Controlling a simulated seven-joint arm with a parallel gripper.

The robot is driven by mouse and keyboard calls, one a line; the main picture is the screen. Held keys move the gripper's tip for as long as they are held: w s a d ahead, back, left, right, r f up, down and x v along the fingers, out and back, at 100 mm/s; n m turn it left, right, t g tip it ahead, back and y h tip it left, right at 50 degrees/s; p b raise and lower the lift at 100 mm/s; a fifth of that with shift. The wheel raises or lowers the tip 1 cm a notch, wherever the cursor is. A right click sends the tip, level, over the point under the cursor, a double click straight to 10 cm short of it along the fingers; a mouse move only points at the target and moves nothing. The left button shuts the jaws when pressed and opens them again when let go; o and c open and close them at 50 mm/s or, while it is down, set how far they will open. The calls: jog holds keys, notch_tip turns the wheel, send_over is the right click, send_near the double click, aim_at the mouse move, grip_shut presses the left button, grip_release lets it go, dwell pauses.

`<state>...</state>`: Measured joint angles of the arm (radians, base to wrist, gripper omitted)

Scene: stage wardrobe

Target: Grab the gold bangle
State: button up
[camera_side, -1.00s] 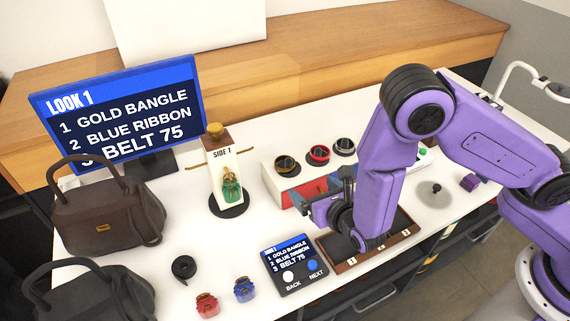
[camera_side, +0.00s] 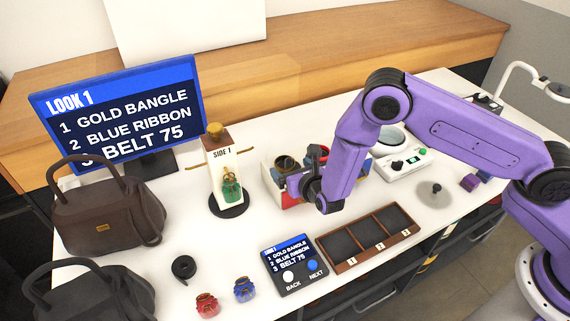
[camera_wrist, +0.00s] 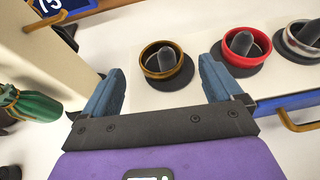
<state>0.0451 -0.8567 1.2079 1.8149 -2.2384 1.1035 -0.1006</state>
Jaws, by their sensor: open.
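The gold bangle (camera_wrist: 166,73) sits around a dark post on a round black base, on the white box top. It also shows in the side view (camera_side: 286,163), close to my gripper (camera_side: 303,178). In the wrist view my gripper (camera_wrist: 160,80) is open and empty. Its two blue fingers are spread left and right of the bangle, with the bangle seen a little beyond the tips. I cannot tell the height left between them.
A red bangle (camera_wrist: 242,48) and a silver one (camera_wrist: 303,38) stand on posts to the right. A white stand marked SIDE 1 (camera_side: 222,165) with a green pouch (camera_side: 231,187) is close on the left. A three-slot tray (camera_side: 337,266) sits in front, empty.

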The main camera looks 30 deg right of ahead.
aim_at(287, 163)
jog(key=shift+x, duration=1.75)
jog(key=c, duration=1.1)
jog(key=shift+r, duration=0.1)
jog(key=shift+r, duration=0.15)
